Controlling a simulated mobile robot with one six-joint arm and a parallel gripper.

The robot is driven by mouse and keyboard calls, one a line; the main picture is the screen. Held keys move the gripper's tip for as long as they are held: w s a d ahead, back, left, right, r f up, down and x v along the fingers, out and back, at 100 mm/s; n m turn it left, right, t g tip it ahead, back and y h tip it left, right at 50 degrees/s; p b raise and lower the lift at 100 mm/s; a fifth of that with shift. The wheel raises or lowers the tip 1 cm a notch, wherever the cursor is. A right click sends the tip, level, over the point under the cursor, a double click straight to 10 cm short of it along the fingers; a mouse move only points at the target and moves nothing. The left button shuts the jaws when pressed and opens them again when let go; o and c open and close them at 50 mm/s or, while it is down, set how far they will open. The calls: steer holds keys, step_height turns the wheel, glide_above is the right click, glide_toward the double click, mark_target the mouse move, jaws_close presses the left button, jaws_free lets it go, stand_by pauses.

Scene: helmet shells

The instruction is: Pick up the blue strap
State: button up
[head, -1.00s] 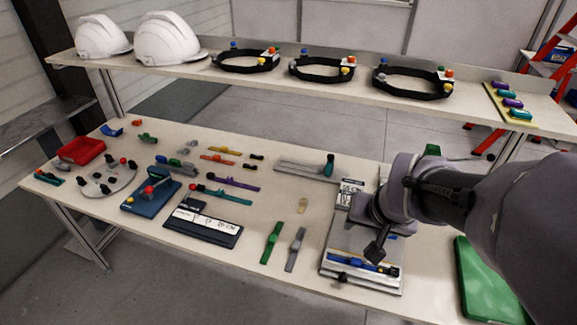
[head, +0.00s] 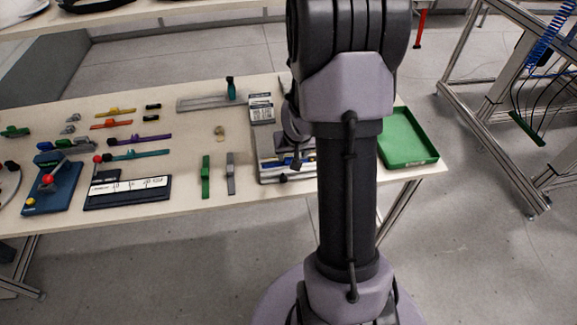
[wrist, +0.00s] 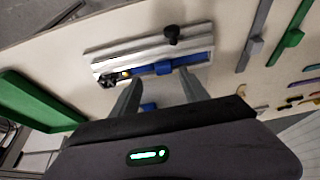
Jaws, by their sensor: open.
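The blue strap (wrist: 165,68) lies along a metal fixture (wrist: 110,55) in the wrist view, with a raised blue block near its middle and a dark end with a yellow spot at left. In the head view a bit of the blue strap (head: 309,156) shows on the fixture (head: 268,176); my arm hides the rest. My gripper (wrist: 158,82) is open and empty, its two fingers pointing toward the strap from above, apparently apart from it. In the head view my gripper (head: 296,165) is small and partly hidden above the fixture.
A green tray (head: 408,155) stands right of the fixture. A grey strap (head: 231,175) and a green strap (head: 206,177) lie to its left. A dark board with a white label (head: 128,190) and several coloured straps lie farther left. Bare tabletop surrounds the straps.

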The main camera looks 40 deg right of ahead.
mark_target(289, 159)
steer(key=x, duration=0.1)
steer(key=b+x, duration=0.1)
steer(key=x, duration=0.2)
steer(key=shift+w+a+f, duration=0.2)
steer(key=shift+w+f, duration=0.05)
steer(key=shift+w, duration=0.05)
steer(key=shift+r, duration=0.1)
jaws_close()
